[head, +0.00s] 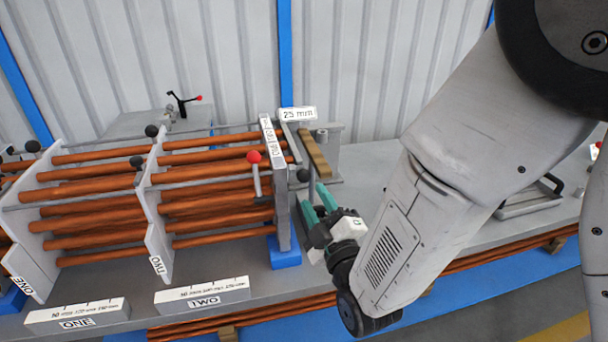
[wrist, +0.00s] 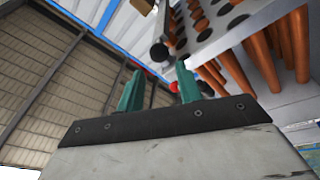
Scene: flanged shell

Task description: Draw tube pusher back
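My gripper (head: 314,196) is beside the right-hand end plate (head: 281,190) of the tube rack in the head view. Its two teal fingers stand apart with nothing held between them, as the wrist view (wrist: 160,74) also shows. A black ball knob (head: 303,175) is close to the fingertips; in the wrist view a black knob (wrist: 158,53) lies just beyond them. A red ball handle (head: 253,157) stands at the left of the end plate, and a red ball (wrist: 174,87) shows behind the fingers. I cannot tell which handle belongs to the tube pusher.
Copper tubes (head: 215,205) run through upright plates marked ONE and TWO. A block marked 25 mm (head: 297,113) and a wooden bar (head: 313,150) are behind the gripper. The bench (head: 375,170) is mostly clear right of them. Label blocks (head: 203,295) line the front.

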